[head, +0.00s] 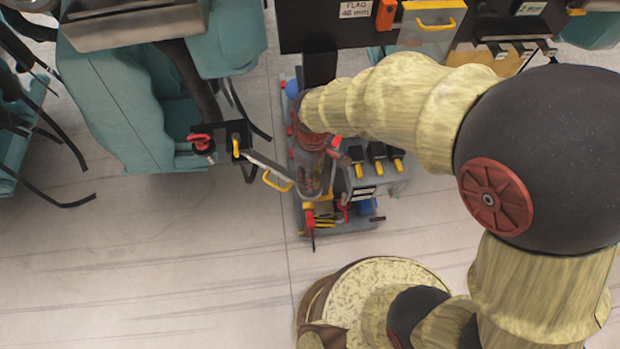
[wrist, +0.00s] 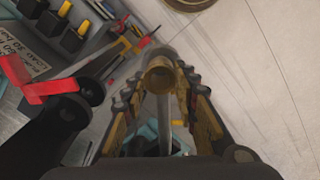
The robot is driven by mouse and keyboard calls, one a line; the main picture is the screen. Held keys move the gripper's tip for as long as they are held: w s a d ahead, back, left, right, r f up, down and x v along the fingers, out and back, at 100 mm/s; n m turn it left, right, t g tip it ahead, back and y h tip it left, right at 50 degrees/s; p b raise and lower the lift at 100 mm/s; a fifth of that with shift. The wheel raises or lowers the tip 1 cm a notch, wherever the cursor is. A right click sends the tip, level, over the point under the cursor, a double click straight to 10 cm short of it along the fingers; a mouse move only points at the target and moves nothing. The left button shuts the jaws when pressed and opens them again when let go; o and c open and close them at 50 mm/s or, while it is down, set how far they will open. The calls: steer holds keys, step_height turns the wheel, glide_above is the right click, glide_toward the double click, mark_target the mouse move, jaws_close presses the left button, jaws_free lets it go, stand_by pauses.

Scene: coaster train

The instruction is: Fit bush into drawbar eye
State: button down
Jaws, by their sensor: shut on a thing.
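The bush (wrist: 159,76) is a short brass-coloured tube with a dark open bore. In the wrist view it sits between the tips of my gripper (wrist: 161,88), which is shut on it. In the head view my gripper (head: 310,178) hangs beside a tool cart, and the bush cannot be made out there. A grey bar (head: 262,168) reaches from the teal carriage toward my gripper. A grey bar also runs behind the bush in the wrist view.
The tool cart carries a grey holder with black-and-yellow items (head: 377,155) and a tray of tools (head: 335,222). A red clamp-like part (head: 201,143) and a yellow handle (head: 277,182) are left of my gripper. Teal carriage seats (head: 125,100) stand upper left. The lower-left floor is clear.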

steer(key=shift+a+f, duration=0.2)
steer(key=shift+f, duration=0.8)
steer(key=shift+a+f, duration=0.15)
steer(key=shift+f, duration=0.8)
steer(key=shift+f, duration=0.15)
steer(key=c, duration=1.4)
jaws_free()
step_height(320, 180, up, 12)
steer(key=shift+r, duration=0.2)
